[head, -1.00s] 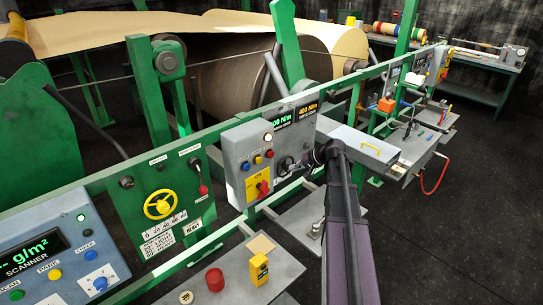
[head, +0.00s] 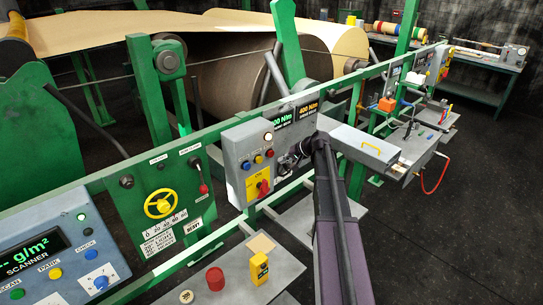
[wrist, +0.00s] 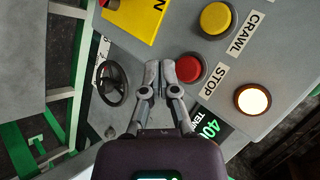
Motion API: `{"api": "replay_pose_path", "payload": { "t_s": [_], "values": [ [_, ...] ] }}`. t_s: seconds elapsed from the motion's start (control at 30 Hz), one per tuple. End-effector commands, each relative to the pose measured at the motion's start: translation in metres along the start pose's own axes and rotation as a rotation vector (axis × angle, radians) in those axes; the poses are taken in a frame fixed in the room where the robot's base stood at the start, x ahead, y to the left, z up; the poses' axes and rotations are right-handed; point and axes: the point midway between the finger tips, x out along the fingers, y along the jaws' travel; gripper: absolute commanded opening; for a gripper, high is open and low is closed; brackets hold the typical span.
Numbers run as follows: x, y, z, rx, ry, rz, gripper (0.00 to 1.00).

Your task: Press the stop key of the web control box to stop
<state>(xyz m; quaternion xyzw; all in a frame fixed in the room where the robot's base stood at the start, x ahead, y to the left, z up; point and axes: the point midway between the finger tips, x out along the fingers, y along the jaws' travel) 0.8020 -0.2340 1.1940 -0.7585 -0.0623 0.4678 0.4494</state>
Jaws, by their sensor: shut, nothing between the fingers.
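The grey web control box (head: 238,150) stands on the green rail in the head view. Its red stop key (head: 269,153) sits right of a yellow and a blue key, below a lit white lamp. In the wrist view the red stop key (wrist: 190,68) is beside the STOP label (wrist: 213,82). My gripper (wrist: 161,72) is shut and empty, its fingertips just left of the stop key and overlapping its edge in the picture. I cannot tell whether they touch it. In the head view my gripper (head: 290,160) is dark and partly hidden by my arm.
The yellow CRAWL key (wrist: 217,18) and lit white lamp (wrist: 252,99) are close to the stop key. A yellow plate with a red rotary switch (head: 263,187) is below. A black handwheel (wrist: 112,84) is left of my fingers. A grey drawer box (head: 358,145) stands to the right.

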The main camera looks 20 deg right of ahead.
Motion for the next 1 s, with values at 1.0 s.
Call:
{"api": "replay_pose_path", "payload": {
  "t_s": [1.0],
  "values": [
    [0.017, -0.012, -0.013, 0.001, 0.000, 0.000, 0.00]
  ]
}}
